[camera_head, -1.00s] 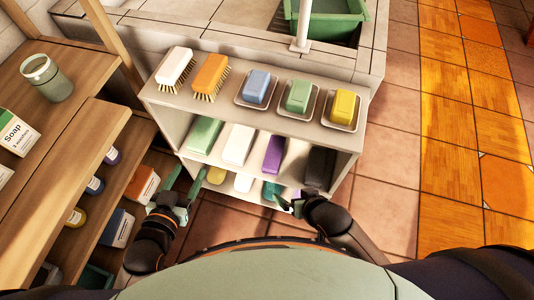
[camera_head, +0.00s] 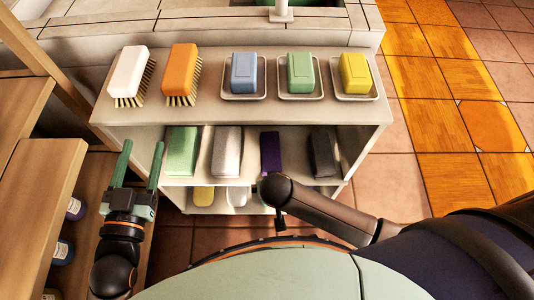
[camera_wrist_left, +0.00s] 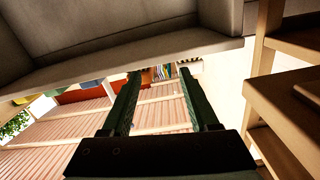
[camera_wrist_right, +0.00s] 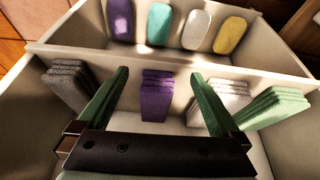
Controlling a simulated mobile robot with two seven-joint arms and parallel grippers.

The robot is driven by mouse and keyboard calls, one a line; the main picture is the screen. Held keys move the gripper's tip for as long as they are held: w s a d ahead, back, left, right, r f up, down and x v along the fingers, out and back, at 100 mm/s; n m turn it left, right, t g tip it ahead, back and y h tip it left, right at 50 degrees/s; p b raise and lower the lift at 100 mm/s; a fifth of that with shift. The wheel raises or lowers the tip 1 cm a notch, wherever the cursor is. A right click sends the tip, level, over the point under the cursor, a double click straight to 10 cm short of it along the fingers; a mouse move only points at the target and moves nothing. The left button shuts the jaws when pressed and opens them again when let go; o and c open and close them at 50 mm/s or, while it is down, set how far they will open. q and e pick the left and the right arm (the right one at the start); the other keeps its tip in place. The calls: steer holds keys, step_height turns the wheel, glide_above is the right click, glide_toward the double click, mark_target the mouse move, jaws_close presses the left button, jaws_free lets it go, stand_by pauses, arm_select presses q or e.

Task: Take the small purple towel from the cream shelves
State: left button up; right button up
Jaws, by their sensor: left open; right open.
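The small purple towel (camera_head: 270,148) stands folded on the middle level of the cream shelves (camera_head: 225,112), between a white towel and a dark grey one. My right arm partly covers it in the head view. In the right wrist view the purple towel (camera_wrist_right: 156,97) shows between the fingers of my right gripper (camera_wrist_right: 159,75), which is open, with a gap on both sides. The right gripper is hidden behind its own arm in the head view. My left gripper (camera_head: 141,150) is open and empty at the left of the shelves.
Beside the purple towel are a white (camera_head: 227,150), a green (camera_head: 183,150) and a grey towel (camera_head: 322,150). Brushes (camera_head: 182,75) and soaps on dishes (camera_head: 301,75) stand on top. Oval bars (camera_wrist_right: 159,23) lie on the lower level. A wooden shelf (camera_head: 50,170) is at left.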

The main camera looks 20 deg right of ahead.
mark_target(271, 152)
steer(key=w, duration=0.2)
steer(key=w+d+b, duration=0.1)
steer(key=w, duration=0.3)
steer(key=shift+w+d+b, duration=0.35)
steer(key=shift+w+d, duration=0.15)
steer(key=shift+w, duration=0.45)
steer(key=w, duration=0.1)
steer(key=w+b, duration=0.1)
steer(key=w, duration=0.1)
steer(key=shift+d, duration=0.35)
steer(key=b+x, duration=0.1)
steer(key=x, duration=0.1)
steer(key=shift+w+f+b, duration=0.2)
steer(key=shift+f+b, duration=0.15)
arm_select(q)
steer(key=s+d+r+m+t+h, duration=0.1)
steer(key=s+r+m+t+h, duration=0.1)
steer(key=r, duration=0.7)
steer(key=s+d+r+m+t+h, duration=0.1)
steer(key=s+r+m+t+h, duration=0.2)
steer(key=s+r+m+h, duration=0.2)
step_height(271, 152, up, 4)
steer(key=m+h, duration=0.1)
steer(key=h, duration=0.2)
steer(key=shift+s, duration=0.15)
arm_select(e)
steer(key=shift+c, duration=0.4)
steer(key=c, duration=1.2)
steer(key=shift+c, duration=0.2)
